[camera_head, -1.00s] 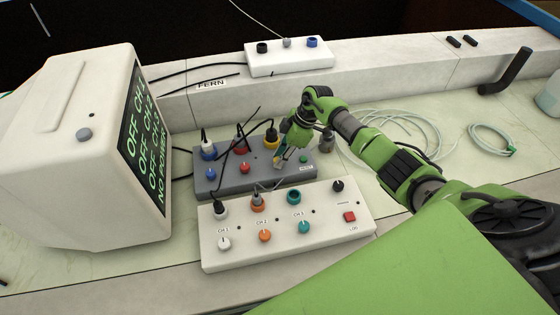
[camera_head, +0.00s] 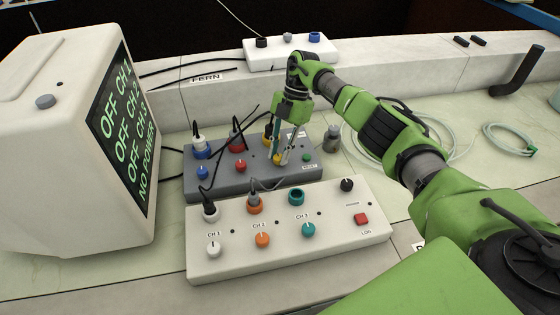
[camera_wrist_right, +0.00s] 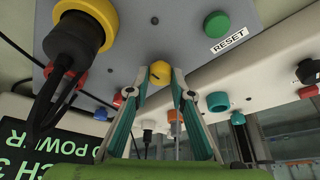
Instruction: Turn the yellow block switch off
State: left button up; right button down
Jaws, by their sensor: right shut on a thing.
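The yellow block switch (camera_head: 277,158) is a small yellow knob on the grey box (camera_head: 215,187), below the yellow plug socket. My right gripper (camera_head: 281,160) reaches down from above and is shut on the yellow switch. In the right wrist view, the fingertips (camera_wrist_right: 162,80) press on both sides of the yellow knob (camera_wrist_right: 160,72), which has a dark mark on its face. The left gripper is not in view. The fingers partly hide the knob in the head view.
A green RESET button (camera_head: 306,157) lies just right of the gripper. Red (camera_head: 241,166) and blue (camera_head: 202,172) knobs sit to the left. A white box (camera_head: 330,254) with coloured knobs stands in front. The monitor (camera_head: 50,150) at left reads OFF and NO POWER.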

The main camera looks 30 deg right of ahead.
jog(key=shift+f+n+b, duration=0.1)
jog(key=shift+n+b, duration=0.6)
jog(key=shift+b, duration=0.05)
jog(key=shift+g, duration=0.3)
jog(key=c, duration=1.8)
grip_release()
jog(key=shift+v, duration=3.75)
jog(key=shift+a, duration=0.15)
